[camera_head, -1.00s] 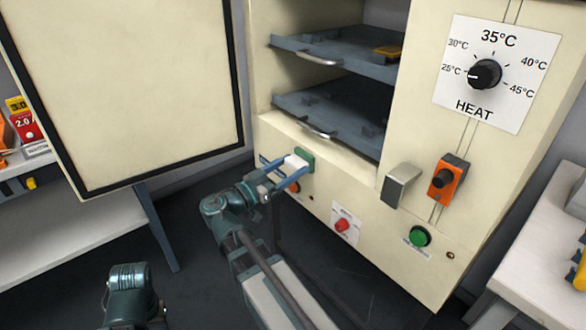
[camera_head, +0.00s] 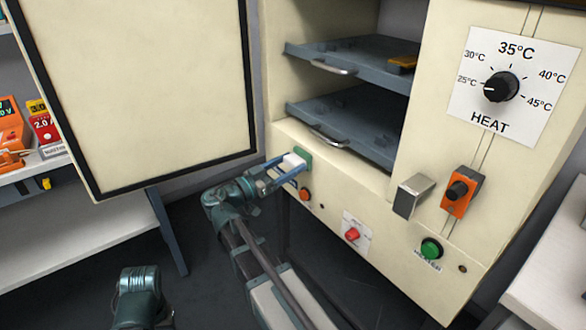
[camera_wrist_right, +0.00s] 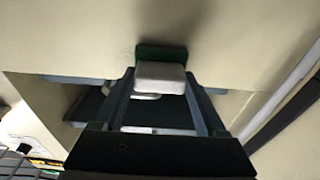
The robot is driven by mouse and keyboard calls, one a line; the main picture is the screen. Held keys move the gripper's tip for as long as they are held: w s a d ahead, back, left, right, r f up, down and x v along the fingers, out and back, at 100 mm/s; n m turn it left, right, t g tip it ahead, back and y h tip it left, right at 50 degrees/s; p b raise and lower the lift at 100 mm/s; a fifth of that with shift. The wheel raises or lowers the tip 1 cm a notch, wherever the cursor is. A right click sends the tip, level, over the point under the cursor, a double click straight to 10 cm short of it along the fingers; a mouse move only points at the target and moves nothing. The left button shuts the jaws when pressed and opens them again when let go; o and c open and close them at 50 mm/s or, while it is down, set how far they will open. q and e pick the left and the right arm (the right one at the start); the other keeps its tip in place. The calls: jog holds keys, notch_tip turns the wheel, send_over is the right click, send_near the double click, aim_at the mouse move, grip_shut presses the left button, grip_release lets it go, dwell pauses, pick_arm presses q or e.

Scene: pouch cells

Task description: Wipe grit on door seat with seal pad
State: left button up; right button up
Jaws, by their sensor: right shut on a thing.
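The seal pad, a white block (camera_head: 293,160) with a green face (camera_head: 303,153), is held in my right gripper (camera_head: 286,166). In the right wrist view the white block (camera_wrist_right: 160,76) sits between the two fingers, and its green side (camera_wrist_right: 161,53) is against or very close to the cream cabinet face. The door seat (camera_head: 330,157) is the cream front below the lower shelf. I cannot make out any grit on it. The open door (camera_head: 140,90) with a black seal edge stands at the left. The fingers of my left gripper do not show.
Two grey shelves (camera_head: 350,62) with handles are inside the cabinet. A latch block (camera_head: 411,196), an orange switch (camera_head: 461,192), a red button (camera_head: 352,235) and a green button (camera_head: 430,250) are on the front. A white bench (camera_head: 90,225) stands left, another table (camera_head: 550,265) right.

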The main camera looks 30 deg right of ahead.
jog(key=shift+w, duration=0.65)
jog(key=shift+s+a, duration=0.15)
jog(key=shift+a, duration=1.35)
jog(key=shift+s+a, duration=0.15)
jog(key=shift+a, duration=1.3)
jog(key=a, duration=0.3)
jog(key=shift+s, duration=0.1)
jog(key=shift+d, duration=0.1)
jog(key=shift+w+d, duration=0.15)
jog(key=shift+d, duration=1.5)
jog(key=shift+w+d, duration=0.1)
jog(key=shift+d, duration=1.55)
